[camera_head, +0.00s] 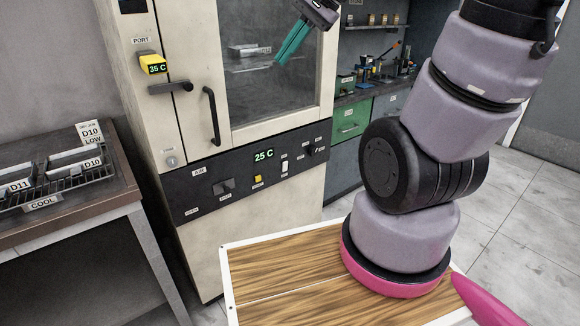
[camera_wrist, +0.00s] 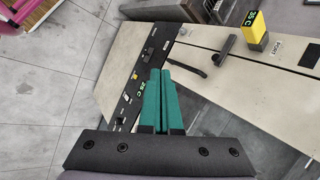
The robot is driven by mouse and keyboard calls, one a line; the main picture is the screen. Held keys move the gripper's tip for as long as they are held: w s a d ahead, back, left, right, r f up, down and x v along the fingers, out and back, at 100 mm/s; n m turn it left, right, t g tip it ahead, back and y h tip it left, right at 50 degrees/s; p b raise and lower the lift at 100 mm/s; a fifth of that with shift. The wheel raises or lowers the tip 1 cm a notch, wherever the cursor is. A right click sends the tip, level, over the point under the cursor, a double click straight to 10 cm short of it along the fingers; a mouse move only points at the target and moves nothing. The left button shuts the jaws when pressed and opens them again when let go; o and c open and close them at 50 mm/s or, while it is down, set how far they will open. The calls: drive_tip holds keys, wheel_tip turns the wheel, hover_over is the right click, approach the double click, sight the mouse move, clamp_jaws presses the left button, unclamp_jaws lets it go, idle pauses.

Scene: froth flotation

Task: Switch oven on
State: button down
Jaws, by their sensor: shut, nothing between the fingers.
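The oven (camera_head: 255,225) is a tall cream cabinet in the head view with a shut windowed door and a black handle (camera_head: 212,116). Its dark control panel (camera_head: 245,170) carries a green display reading 25 C (camera_head: 264,155), a yellow button (camera_head: 258,180), a white switch (camera_head: 284,167) and other dark controls. In the wrist view the panel (camera_wrist: 133,95) runs slantwise beyond the fingers. My gripper (camera_head: 278,62) has teal fingers, shut and empty, in front of the door window and above the panel. The wrist view shows the fingers (camera_wrist: 160,72) together, partly covering the panel.
A yellow 35 C port meter (camera_head: 152,64) and a dark lever (camera_head: 171,87) stick out left of the door. A cooling rack (camera_head: 62,187) with trays stands on a table at left. Green drawers (camera_head: 350,120) stand behind at right.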

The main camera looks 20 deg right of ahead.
drive_tip(key=w+d+f+m+t+y, duration=0.2)
drive_tip(key=w+f+m+t+y, duration=0.15)
drive_tip(key=w+f+m, duration=1.3)
drive_tip(key=w+d+f+m+h, duration=0.2)
drive_tip(key=d+f, duration=0.2)
drive_tip(key=f, duration=0.6)
drive_tip(key=w+d+f+m+t+h, duration=0.1)
drive_tip(key=w+d+f+m+h, duration=0.1)
drive_tip(key=d+f, duration=0.3)
drive_tip(key=w+d+f+m+t+h, duration=0.1)
drive_tip(key=d+f, duration=0.4)
drive_tip(key=f, duration=0.9)
drive_tip(key=w+m+h, duration=0.1)
drive_tip(key=w+m, duration=0.1)
drive_tip(key=shift+w+f, duration=0.3)
drive_tip(key=shift+f, duration=0.05)
drive_tip(key=shift+w, duration=0.1)
